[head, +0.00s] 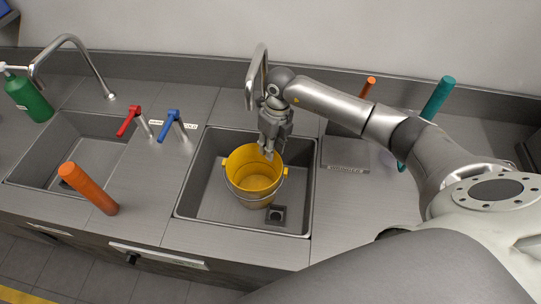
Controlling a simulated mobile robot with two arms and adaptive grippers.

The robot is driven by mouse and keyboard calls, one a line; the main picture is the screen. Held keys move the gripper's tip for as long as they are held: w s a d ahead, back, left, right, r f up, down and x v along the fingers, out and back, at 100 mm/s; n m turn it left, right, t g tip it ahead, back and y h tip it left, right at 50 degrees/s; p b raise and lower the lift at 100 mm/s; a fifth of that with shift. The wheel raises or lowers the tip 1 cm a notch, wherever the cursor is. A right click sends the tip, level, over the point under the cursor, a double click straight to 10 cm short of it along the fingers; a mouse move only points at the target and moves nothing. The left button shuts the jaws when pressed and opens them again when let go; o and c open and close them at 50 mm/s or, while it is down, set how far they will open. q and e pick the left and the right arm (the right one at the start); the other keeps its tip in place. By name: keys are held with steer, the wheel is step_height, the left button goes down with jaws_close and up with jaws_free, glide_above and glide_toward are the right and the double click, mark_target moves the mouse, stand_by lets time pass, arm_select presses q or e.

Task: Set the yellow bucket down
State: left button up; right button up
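The yellow bucket (248,173) stands upright inside the right-hand sink basin (213,201), with its wire handle hanging down at the front. My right gripper (268,153) comes down from above at the bucket's far right rim. Its fingers are close together and appear shut on that rim. I cannot tell whether the bucket's base touches the basin floor. My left gripper is not in view.
A tap (256,75) stands behind the basin. Red (130,120) and blue (171,124) levers are to its left. A drain (275,214) shows beside the bucket.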

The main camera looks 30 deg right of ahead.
step_height(320, 180, up, 8)
steer(key=b, duration=0.1)
steer(key=shift+d, duration=0.45)
steer(key=shift+f, duration=0.1)
